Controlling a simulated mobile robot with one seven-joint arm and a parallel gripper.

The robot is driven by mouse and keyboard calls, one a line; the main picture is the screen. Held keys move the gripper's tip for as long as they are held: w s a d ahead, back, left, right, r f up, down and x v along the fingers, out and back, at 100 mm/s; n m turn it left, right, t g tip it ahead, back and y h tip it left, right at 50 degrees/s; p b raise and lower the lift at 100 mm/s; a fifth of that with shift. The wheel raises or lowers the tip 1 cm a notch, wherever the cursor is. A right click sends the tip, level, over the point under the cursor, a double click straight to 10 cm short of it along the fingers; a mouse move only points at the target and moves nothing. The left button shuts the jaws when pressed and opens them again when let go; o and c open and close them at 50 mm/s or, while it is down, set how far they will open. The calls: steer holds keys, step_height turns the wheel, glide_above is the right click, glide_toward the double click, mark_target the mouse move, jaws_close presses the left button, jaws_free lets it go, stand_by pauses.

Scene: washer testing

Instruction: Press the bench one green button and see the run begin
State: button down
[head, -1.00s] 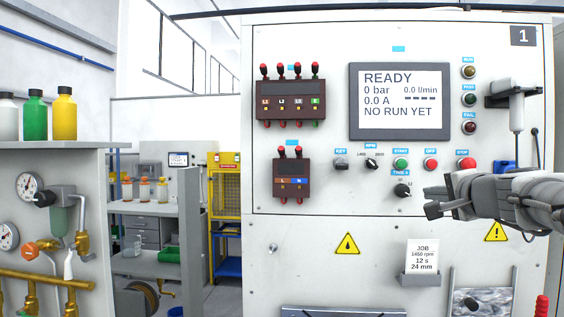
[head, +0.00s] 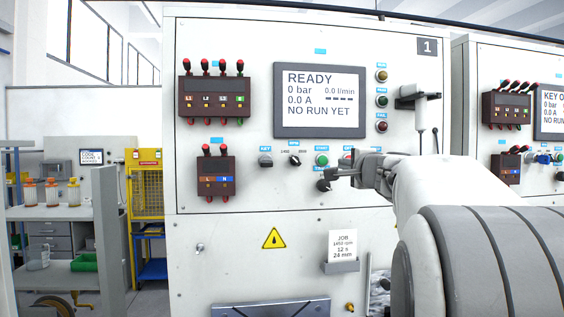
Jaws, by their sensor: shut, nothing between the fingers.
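Bench one (head: 240,262) is a white cabinet with a number 1 plate (head: 427,46) at its top right. Its screen (head: 319,100) reads READY, 0 bar, 0.0 l/min and 0.0 A. The green START button (head: 321,160) sits below the screen, in a row with a key switch (head: 265,161) and an RPM knob (head: 295,160). My gripper (head: 331,173) is shut and empty, pointing left, just below and right of the green button in the picture. Whether it touches the panel I cannot tell. My gripper and wrist hide most of the OFF and STOP buttons.
Red, amber and green lamps (head: 382,101) line the screen's right side. A job card (head: 343,244) stands lower down. A second bench (head: 462,95) is at the right; a yellow cage (head: 146,185) is at the left.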

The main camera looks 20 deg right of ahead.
mark_target(323, 158)
steer(key=p+x, duration=0.5)
steer(key=x, duration=0.7)
steer(key=shift+w+r, duration=0.1)
steer(key=shift+w, duration=0.25)
steer(key=shift+w+d+p, duration=0.15)
steer(key=shift+w+p, duration=0.4)
steer(key=shift+w, duration=0.05)
steer(key=shift+w, duration=0.1)
steer(key=shift+w+d, duration=0.1)
steer(key=shift+w, duration=0.3)
steer(key=shift+r, duration=0.15)
